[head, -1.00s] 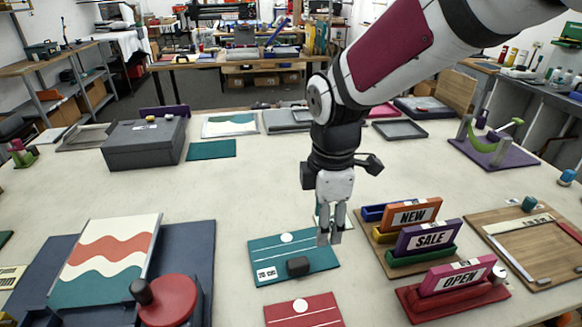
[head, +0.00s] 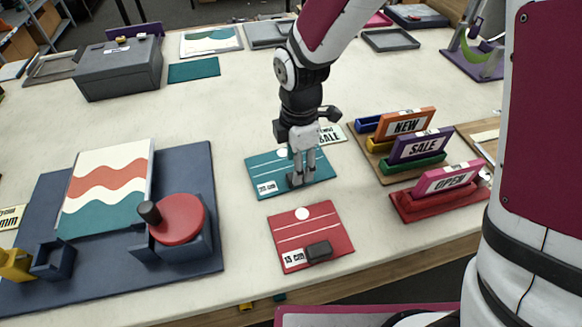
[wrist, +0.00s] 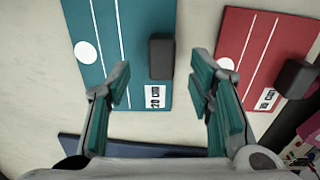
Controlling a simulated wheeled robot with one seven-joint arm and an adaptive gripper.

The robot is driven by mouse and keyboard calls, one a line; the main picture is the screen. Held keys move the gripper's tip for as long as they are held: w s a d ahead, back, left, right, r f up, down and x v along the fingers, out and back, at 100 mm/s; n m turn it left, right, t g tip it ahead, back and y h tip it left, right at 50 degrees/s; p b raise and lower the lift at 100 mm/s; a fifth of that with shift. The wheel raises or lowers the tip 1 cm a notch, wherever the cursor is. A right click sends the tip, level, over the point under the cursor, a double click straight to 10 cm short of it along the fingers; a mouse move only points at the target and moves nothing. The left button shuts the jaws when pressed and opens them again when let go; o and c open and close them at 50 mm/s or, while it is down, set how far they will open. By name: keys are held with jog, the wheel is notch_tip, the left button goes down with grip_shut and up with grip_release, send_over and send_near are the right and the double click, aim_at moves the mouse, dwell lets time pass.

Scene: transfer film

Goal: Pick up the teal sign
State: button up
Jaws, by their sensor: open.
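A teal board (head: 262,172) lies flat on the table, with a white circle, white lines and a 20 cm label; it also shows in the wrist view (wrist: 135,25). A dark block (wrist: 160,58) sits on it. A pale card with SALE lettering (head: 330,134) lies just behind the board, partly hidden by my gripper. I cannot tell which of the two is the teal sign. My gripper (head: 303,172) points down over the teal board, near the block. In the wrist view my gripper (wrist: 160,72) is open, its teal-padded fingers apart and nothing held.
A red board (head: 290,235) with a dark block lies in front. To the right stand the orange NEW sign (head: 406,124), purple SALE sign (head: 420,146) and pink OPEN sign (head: 448,179) in holders. A navy base (head: 190,165) lies left.

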aim_at(290, 164)
jog(key=shift+f, duration=2.35)
grip_shut()
